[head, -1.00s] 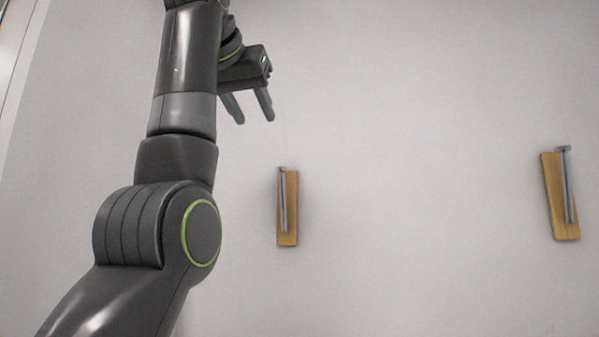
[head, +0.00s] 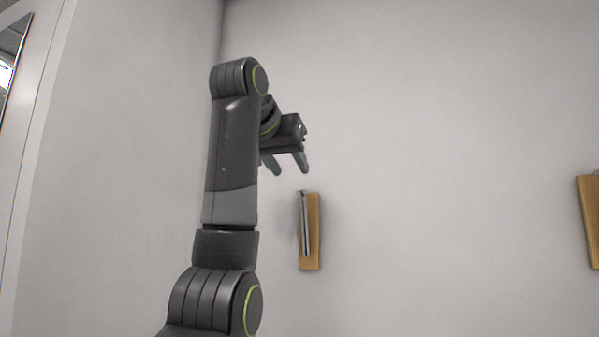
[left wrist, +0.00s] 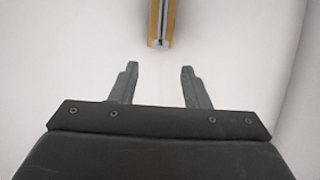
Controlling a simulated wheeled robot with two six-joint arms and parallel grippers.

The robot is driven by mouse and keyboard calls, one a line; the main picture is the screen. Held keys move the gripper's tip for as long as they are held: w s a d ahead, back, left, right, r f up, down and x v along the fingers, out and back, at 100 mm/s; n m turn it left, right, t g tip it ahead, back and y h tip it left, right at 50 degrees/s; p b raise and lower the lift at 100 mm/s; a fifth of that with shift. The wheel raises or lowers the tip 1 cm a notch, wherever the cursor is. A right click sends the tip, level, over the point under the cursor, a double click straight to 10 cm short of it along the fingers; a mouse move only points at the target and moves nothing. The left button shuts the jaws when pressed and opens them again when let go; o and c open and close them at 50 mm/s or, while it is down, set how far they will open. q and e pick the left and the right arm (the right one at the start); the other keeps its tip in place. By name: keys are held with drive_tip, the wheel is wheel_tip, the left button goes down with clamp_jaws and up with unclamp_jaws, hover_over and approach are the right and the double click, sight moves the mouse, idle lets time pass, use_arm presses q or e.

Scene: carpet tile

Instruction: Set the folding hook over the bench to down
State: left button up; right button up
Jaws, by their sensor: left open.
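A folding hook, a slim grey metal bar on a narrow wooden board (head: 314,240), is on the pale wall right of my left arm. Its bar (head: 306,225) lies upright, close along the board. My left gripper (head: 286,167) is open and empty, just above and left of the hook's top in the head view. In the left wrist view, the board (left wrist: 171,22) and bar (left wrist: 161,15) show at the top edge, beyond and between the open fingertips (left wrist: 160,68), apart from them. No bench is in view. My right gripper is not in view.
A second wooden board (head: 590,220) with a bit of grey metal at its top is cut off by the right edge. The wall between the boards is bare. A wall corner rises behind my left arm, and a framed opening (head: 12,70) is at far left.

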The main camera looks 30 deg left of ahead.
use_arm(q)
drive_tip(key=p+x, duration=0.4)
drive_tip(key=x, duration=0.3)
drive_tip(key=shift+w+f, duration=0.1)
drive_tip(key=shift+f, duration=0.05)
clamp_jaws()
